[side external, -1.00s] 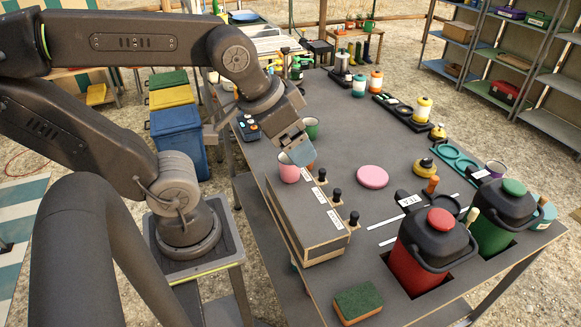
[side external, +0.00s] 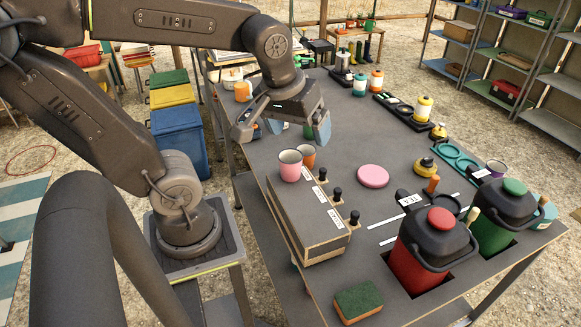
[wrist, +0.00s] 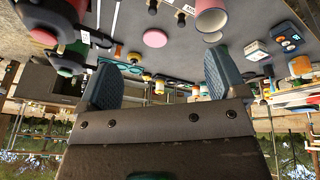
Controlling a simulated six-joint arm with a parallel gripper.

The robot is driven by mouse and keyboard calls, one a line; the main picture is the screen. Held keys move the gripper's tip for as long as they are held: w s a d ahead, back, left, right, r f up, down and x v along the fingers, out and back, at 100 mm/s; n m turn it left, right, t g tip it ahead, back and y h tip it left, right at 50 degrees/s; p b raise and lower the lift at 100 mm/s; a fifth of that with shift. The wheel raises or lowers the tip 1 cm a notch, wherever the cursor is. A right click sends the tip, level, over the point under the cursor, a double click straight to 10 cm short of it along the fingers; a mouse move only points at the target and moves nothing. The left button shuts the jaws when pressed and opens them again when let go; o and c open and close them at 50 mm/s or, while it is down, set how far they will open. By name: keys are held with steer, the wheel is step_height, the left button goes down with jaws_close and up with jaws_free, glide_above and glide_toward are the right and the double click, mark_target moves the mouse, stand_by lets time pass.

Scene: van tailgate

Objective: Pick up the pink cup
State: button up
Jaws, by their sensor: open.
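The pink cup (side external: 290,170) stands upright at the far end of the long dark box (side external: 297,212), seemingly on its top. It also shows at the top edge of the wrist view (wrist: 210,20), partly cut off. My gripper (side external: 283,130) is open and empty, above and beyond the cup, with its fingers spread wide. In the wrist view my gripper (wrist: 160,65) has nothing between its fingers, and the cup lies beyond the right fingertip. The fingers look clear of the cup.
An orange cup (side external: 309,155) stands close behind the pink cup. Black knobs (side external: 337,194) line the box's right side. A pink disc (side external: 372,176) lies on the table, with a red jug (side external: 432,250) and a green jug (side external: 500,217) at the right. The mid-table is largely clear.

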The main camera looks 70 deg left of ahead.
mark_target(290, 164)
steer(key=w+a+f+n+g, duration=0.2)
steer(key=a+n, duration=0.2)
steer(key=n, duration=0.3)
steer(key=w+a+f+n+g, duration=0.2)
steer(key=a+n, duration=0.3)
steer(key=n, duration=0.3)
steer(key=shift+y, duration=0.3)
steer(key=f, duration=0.4)
steer(key=s+a+f, duration=0.1)
steer(key=f, duration=0.8)
steer(key=shift+s+a+f, duration=0.15)
steer(key=shift+a, duration=0.2)
steer(key=shift+c, duration=0.2)
steer(key=c, duration=1)
